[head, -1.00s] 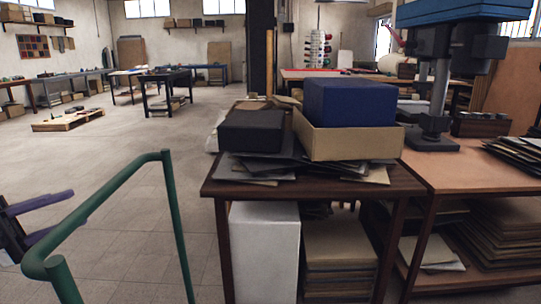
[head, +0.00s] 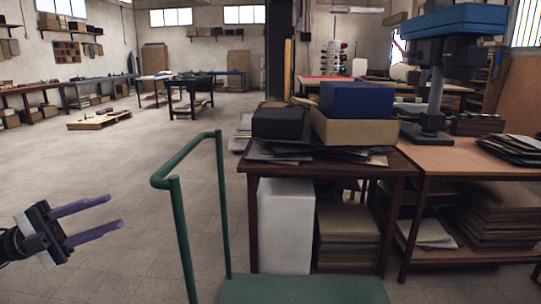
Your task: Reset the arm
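My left gripper (head: 103,218) shows at the lower left of the head view. Its two purple fingers point right and stand apart, with nothing between them. It is in the air over the tiled floor, left of a green tubular rail. My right gripper is not in view.
The green rail (head: 178,240) rises from a green platform (head: 300,290) at the bottom. A dark wooden table (head: 252,215) bears a blue box (head: 355,100), a black box (head: 278,122) and a cardboard tray (head: 355,132). A drill press (head: 432,95) stands right. Floor at left is open.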

